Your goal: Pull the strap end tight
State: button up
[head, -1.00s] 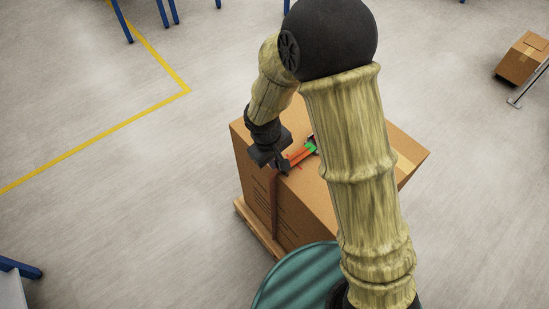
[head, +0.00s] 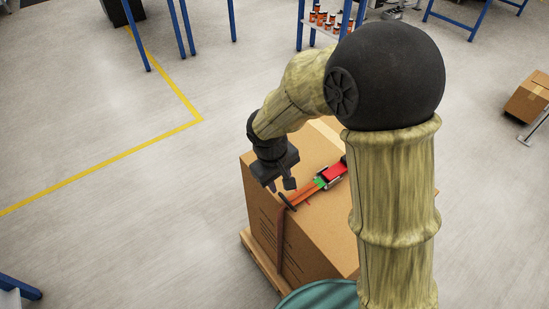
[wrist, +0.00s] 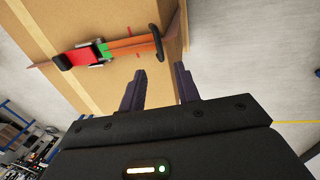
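A ratchet-like buckle with a red part (head: 334,172) and a green patch (head: 320,183) lies on top of a large cardboard box (head: 325,225). An orange strap (head: 303,194) runs from it to a dark crossbar at the strap end (head: 287,201), near the box's top edge. The wrist view also shows the red part (wrist: 78,56), orange strap (wrist: 132,46) and dark end bar (wrist: 158,44). My gripper (head: 281,187) hovers above the strap end, apart from it. In the wrist view its two fingers (wrist: 160,70) are spread, with nothing between them.
A brown strap (head: 280,240) hangs down the box side. The box stands on a wooden pallet (head: 262,262). Blue-legged tables and a shelf with several small cans (head: 322,18) stand behind. Another carton (head: 530,97) is at right. The left floor is clear.

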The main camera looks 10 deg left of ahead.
notch_tip(320, 180, up, 9)
jog(key=s+a, duration=0.1)
jog(key=shift+p, duration=0.45)
jog(key=s+d+r+m+p, duration=0.2)
jog(key=d+m+p, duration=0.1)
jog(key=d, duration=0.4)
jog(key=s+d+r+m+y+p, duration=0.1)
jog(key=s+d+r+m+p, duration=0.1)
jog(key=d, duration=0.5)
jog(key=s+d+r+m+t+p, duration=0.1)
jog(key=s+d+r+m+p, duration=0.1)
jog(key=d+p, duration=0.4)
jog(key=shift+d+r+m, duration=0.55)
jog(key=shift+d+m, duration=0.55)
